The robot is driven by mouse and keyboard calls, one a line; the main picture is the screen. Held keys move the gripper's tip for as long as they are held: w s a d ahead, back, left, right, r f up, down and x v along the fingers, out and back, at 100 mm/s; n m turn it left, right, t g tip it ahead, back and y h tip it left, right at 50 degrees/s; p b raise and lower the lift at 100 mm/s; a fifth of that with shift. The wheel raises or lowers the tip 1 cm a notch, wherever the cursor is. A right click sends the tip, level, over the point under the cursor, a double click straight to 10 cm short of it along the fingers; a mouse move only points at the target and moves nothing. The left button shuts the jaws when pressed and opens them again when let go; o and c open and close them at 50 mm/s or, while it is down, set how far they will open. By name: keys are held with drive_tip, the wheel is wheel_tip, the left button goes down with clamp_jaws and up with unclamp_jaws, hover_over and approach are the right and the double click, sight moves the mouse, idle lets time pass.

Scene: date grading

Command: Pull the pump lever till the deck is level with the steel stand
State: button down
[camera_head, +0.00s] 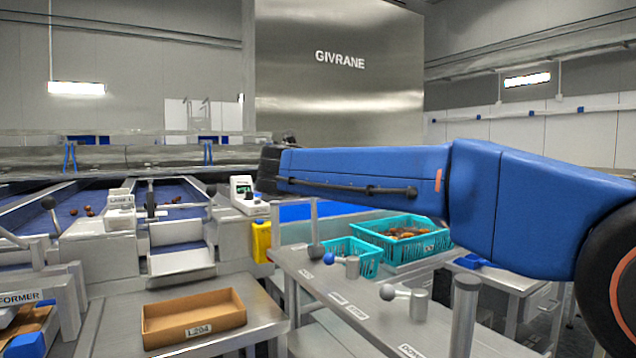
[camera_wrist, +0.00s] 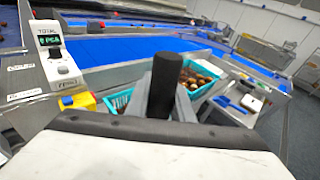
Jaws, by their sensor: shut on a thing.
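My gripper (camera_head: 268,170) is at the left end of my blue arm, above the grey bench. In the wrist view it is shut on an upright black grip (camera_wrist: 162,85), which I take to be the pump lever's handle. Grey metal shows on both sides of this grip. The rest of the lever is mostly hidden by my gripper and arm. Two teal crates, the larger one (camera_head: 440,238) holding brown dates, stand behind the bench. A grey steel table (camera_head: 508,280) is to their right. I cannot tell which surface is the deck, or whether it is level with the stand.
The grey bench (camera_head: 300,275) carries short levers with a blue knob (camera_head: 328,258) and a grey knob (camera_head: 388,292). A brown tray (camera_head: 195,325) sits at the lower left. A counter box (camera_head: 241,187) and yellow container (camera_head: 261,242) stand left of the bench.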

drive_tip(key=w+a, duration=0.1)
drive_tip(key=w+a+f+n+g, duration=0.1)
drive_tip(key=shift+w+f+g, duration=0.1)
drive_tip(key=shift+w+g, duration=0.2)
drive_tip(key=shift+w, duration=0.1)
drive_tip(key=shift+s+d+r+m+t, duration=0.3)
drive_tip(key=shift+s+d+t, duration=0.2)
drive_tip(key=shift+s, duration=0.2)
drive_tip(key=shift+s+d+r+m+t, duration=0.25)
drive_tip(key=shift+s+d+t, duration=0.2)
drive_tip(key=shift+s, duration=0.35)
drive_tip(key=shift+s+d+r+m+t, duration=0.2)
drive_tip(key=shift+s+d+m+t, duration=0.2)
drive_tip(key=shift+s, duration=0.25)
drive_tip(key=shift+s+d+r+m+t, duration=0.15)
drive_tip(key=shift+s+d+m, duration=0.1)
drive_tip(key=shift+s+d, duration=0.3)
drive_tip(key=c, duration=1.5)
unclamp_jaws()
drive_tip(key=shift+o, duration=0.2)
